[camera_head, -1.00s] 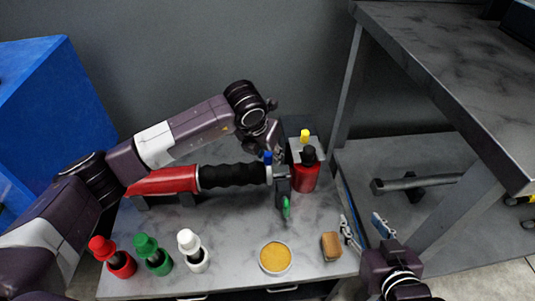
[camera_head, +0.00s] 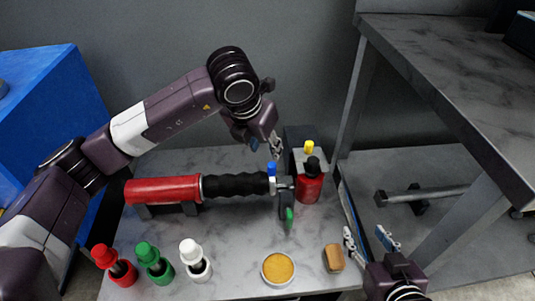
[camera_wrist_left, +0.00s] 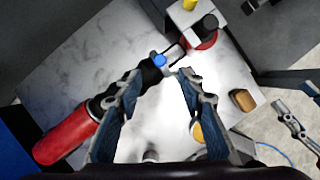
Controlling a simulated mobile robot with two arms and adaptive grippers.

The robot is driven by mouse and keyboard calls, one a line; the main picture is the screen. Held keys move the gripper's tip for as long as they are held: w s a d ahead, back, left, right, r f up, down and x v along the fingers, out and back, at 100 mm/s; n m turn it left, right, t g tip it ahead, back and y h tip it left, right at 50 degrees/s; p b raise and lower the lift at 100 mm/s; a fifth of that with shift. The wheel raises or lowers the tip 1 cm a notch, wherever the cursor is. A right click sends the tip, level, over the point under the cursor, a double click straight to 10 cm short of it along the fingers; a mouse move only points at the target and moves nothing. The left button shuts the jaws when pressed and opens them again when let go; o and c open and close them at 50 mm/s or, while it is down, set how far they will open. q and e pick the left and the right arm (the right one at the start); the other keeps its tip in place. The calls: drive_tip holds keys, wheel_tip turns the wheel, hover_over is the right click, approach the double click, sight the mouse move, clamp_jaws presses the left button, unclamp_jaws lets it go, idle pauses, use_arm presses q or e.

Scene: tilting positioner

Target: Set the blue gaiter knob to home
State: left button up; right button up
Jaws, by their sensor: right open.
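The blue knob (camera_head: 271,168) stands upright at the right end of the black ribbed gaiter (camera_head: 235,185), which joins a red cylinder (camera_head: 162,190). The blue knob also shows in the left wrist view (camera_wrist_left: 159,60), beyond and between the fingertips. My left gripper (camera_head: 264,147) is just above and behind the knob in the head view, apart from it. Its jaws are spread and empty in the left wrist view (camera_wrist_left: 158,76). My right gripper (camera_head: 368,240) is open and empty at the table's right edge. The knob's home mark cannot be made out.
A green-tipped lever (camera_head: 289,214), a yellow knob (camera_head: 309,147) and a red bottle with black top (camera_head: 309,184) are close by. Red (camera_head: 121,272), green (camera_head: 155,262) and white (camera_head: 195,260) bottles stand in front. A yellow-filled dish (camera_head: 278,268) and brown block (camera_head: 333,258) lie front right.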

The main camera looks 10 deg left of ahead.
use_arm(q)
drive_tip(key=shift+s+r, duration=0.15)
drive_tip(key=shift+r, duration=0.2)
